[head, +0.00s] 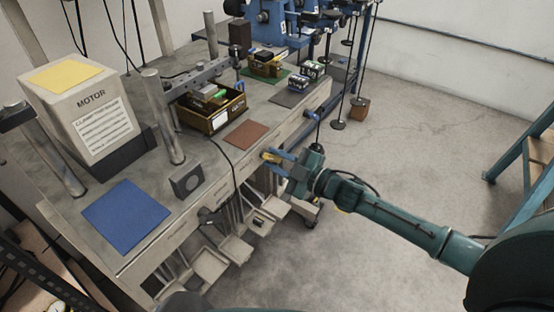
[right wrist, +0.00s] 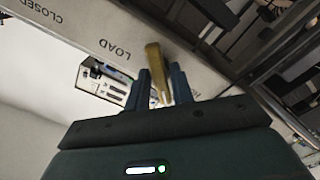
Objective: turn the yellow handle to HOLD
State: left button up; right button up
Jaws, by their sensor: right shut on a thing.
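The yellow handle (head: 267,156) is at the front edge of the workbench, low beside the brown mat. In the right wrist view the handle (right wrist: 154,62) is a short yellow bar between my two fingers. My right gripper (head: 274,161) is shut on it; its fingers also show in the wrist view (right wrist: 161,74). A pale panel (right wrist: 88,35) behind carries the words LOAD and CLOSED, seen upside down. LOAD is just left of the handle. Another label is mostly hidden by a finger, and I cannot read HOLD anywhere. My left gripper is not in view.
The workbench carries a blue mat (head: 126,215), a MOTOR box (head: 88,108), a brown mat (head: 246,136) and a wooden crate (head: 212,124). Grey pedals (head: 236,251) hang below the front edge. A blue-framed stand (head: 520,165) is at the right. Open floor lies between.

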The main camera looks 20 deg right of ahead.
jog(key=o, duration=0.8)
pick_arm(q)
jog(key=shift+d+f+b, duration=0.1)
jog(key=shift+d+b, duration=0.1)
jog(key=shift+b, duration=0.4)
pick_arm(e)
jog(key=shift+v, duration=6.6)
pick_arm(q)
jog(key=p, duration=0.1)
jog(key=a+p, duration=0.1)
jog(key=p, duration=0.1)
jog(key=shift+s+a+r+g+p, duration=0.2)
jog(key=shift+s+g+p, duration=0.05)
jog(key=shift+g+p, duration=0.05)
pick_arm(e)
jog(key=s+a+f+m+g+h, duration=0.1)
jog(key=s+a+f+m+h, duration=0.1)
jog(key=s+a+f+m, duration=0.1)
jog(key=s+a+f+m+g+h, duration=0.1)
jog(key=s+a+f+m+h, duration=0.2)
jog(key=s+m, duration=0.3)
jog(key=s+a+f+m+g+h, duration=0.1)
jog(key=s+a+f+m+h, duration=0.1)
jog(key=s+a+f+m, duration=0.2)
jog(key=shift+s+a+f+m+g+h, duration=0.3)
jog(key=shift+s+f+m, duration=0.1)
jog(key=shift+s, duration=0.35)
